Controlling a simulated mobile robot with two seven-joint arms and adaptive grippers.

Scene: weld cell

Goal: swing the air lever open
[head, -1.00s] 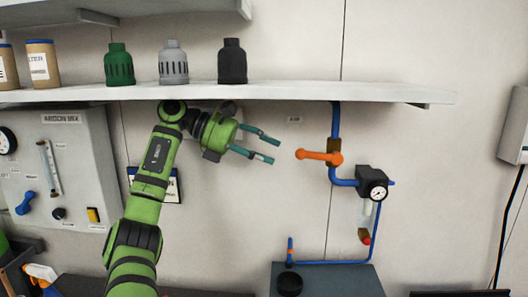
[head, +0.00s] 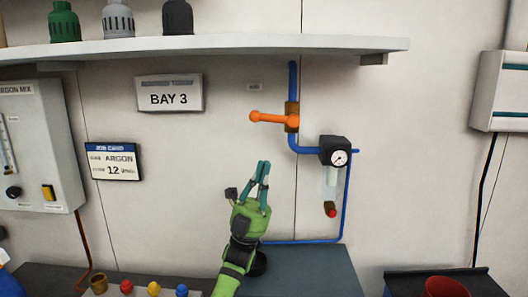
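The air lever (head: 270,118) is orange and points left, nearly level, with a round knob at its free end. Its right end sits on a brass valve body (head: 292,110) in the blue pipe on the wall. My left gripper (head: 264,163) is below the lever, pointing up, clear of it in the picture. Its teal fingers come together at the tips and hold nothing that I can see. My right gripper is not in view.
A black gauge unit (head: 334,150) is right of the valve, with blue pipe (head: 346,205) running down. A shelf (head: 200,47) spans above. A BAY 3 sign (head: 169,95) hangs left. A grey bench top (head: 305,270) lies below.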

